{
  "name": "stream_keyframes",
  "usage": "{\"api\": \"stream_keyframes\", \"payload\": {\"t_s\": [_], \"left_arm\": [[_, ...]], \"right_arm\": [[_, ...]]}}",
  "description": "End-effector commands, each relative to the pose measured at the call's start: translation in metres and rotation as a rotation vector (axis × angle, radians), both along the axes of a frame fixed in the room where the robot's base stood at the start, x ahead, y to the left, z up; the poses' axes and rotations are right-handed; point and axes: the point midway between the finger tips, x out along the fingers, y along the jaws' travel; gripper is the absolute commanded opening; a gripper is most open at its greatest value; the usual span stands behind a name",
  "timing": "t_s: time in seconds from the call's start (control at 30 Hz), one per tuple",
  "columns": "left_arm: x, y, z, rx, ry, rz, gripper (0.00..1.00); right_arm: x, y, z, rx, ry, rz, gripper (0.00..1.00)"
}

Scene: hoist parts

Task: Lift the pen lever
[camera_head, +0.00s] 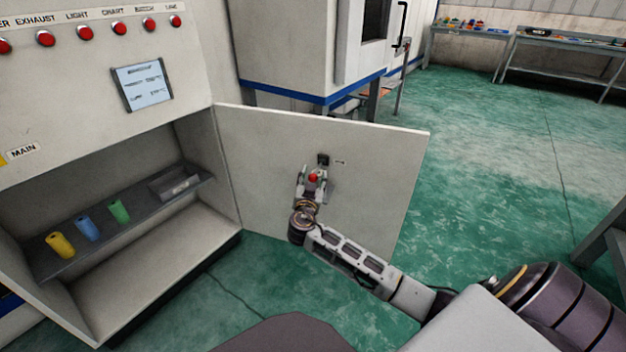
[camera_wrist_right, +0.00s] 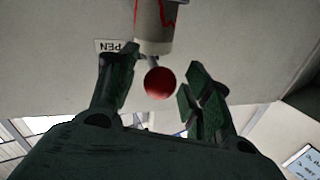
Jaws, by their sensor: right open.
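The pen lever has a red ball knob (camera_head: 313,178) and a small black mount (camera_head: 323,159) on the open white door panel (camera_head: 375,165). In the right wrist view the red knob (camera_wrist_right: 160,83) hangs on a thin stem below a pale cylindrical body (camera_wrist_right: 156,30). An upside-down PEN label (camera_wrist_right: 117,46) is beside it. My right gripper (camera_head: 314,172) is at the knob. In the wrist view my right gripper (camera_wrist_right: 158,88) is open, with one finger on each side of the knob and visible gaps. My left gripper is not in view.
The cabinet's shelf (camera_head: 125,225) holds a yellow cylinder (camera_head: 60,244), a blue cylinder (camera_head: 88,228), a green cylinder (camera_head: 119,211) and a grey box (camera_head: 174,183). Red buttons line the panel above. A white machine (camera_head: 285,50) stands behind the door.

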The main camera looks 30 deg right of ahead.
Motion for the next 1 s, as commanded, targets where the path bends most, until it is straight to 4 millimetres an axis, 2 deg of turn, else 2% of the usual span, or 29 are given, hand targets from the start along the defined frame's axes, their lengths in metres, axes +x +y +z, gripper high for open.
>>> {"api": "stream_keyframes", "payload": {"t_s": [0.4, 0.77, 1.0], "left_arm": [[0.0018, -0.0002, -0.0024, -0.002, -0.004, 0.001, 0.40], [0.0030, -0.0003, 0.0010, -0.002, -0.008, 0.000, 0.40], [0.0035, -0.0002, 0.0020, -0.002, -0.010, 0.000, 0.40]], "right_arm": [[0.0026, -0.0023, -0.0002, 0.001, 0.001, 0.000, 0.49], [0.0025, -0.0022, -0.0002, 0.002, 0.000, -0.001, 0.02], [0.0024, -0.0023, -0.0002, 0.002, 0.000, -0.001, 0.00]]}}
